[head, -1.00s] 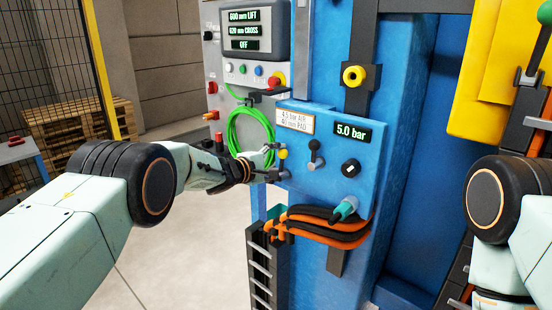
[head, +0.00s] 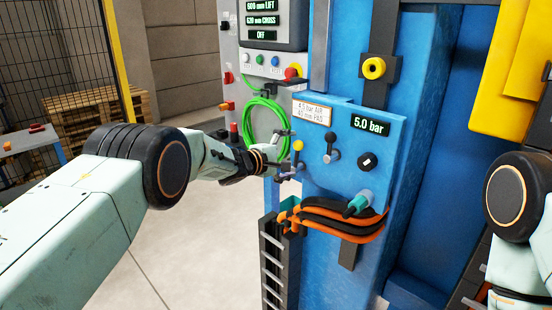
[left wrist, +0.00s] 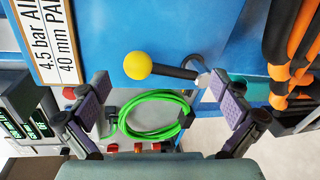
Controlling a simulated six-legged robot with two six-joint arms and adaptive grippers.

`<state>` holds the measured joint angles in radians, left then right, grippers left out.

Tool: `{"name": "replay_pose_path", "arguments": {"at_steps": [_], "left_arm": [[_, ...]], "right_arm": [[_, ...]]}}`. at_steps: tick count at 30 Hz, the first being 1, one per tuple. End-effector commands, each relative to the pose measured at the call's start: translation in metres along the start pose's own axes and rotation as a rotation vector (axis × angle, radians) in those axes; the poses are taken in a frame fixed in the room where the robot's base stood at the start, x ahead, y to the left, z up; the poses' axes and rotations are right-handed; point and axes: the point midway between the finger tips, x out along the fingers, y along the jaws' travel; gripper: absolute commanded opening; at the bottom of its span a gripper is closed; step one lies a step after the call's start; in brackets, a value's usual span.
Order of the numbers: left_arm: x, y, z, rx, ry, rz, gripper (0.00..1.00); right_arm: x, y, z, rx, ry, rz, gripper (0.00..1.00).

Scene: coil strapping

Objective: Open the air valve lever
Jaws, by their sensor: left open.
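The air valve lever has a yellow ball knob (left wrist: 138,65) on a short black arm. In the left wrist view it runs sideways from a metal pivot, across the space just beyond my fingertips. In the head view the yellow knob (head: 298,146) shows at the left edge of the blue valve panel (head: 345,150). My left gripper (head: 284,154) is beside it, to its left. In the left wrist view my left gripper (left wrist: 163,90) is open, with nothing between its pads. I cannot tell whether a finger touches the lever. My right gripper is out of view.
A coiled green hose (head: 264,122) hangs behind my left gripper. A black lever (head: 331,145) and a black knob (head: 367,160) sit right of the yellow knob. Orange and black hoses (head: 345,222) bulge out below. A grey control box (head: 275,45) stands behind.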

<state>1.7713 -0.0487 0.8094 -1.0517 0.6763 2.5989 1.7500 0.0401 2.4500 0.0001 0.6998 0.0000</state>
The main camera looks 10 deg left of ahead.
Motion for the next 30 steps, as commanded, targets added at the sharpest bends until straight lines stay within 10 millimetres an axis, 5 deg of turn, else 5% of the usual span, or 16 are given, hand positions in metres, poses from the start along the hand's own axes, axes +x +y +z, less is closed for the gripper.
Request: {"name": "replay_pose_path", "arguments": {"at_steps": [30], "left_arm": [[-0.108,-0.001,-0.001,-0.002,0.004,-0.002,1.00]], "right_arm": [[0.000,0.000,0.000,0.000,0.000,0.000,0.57]]}}
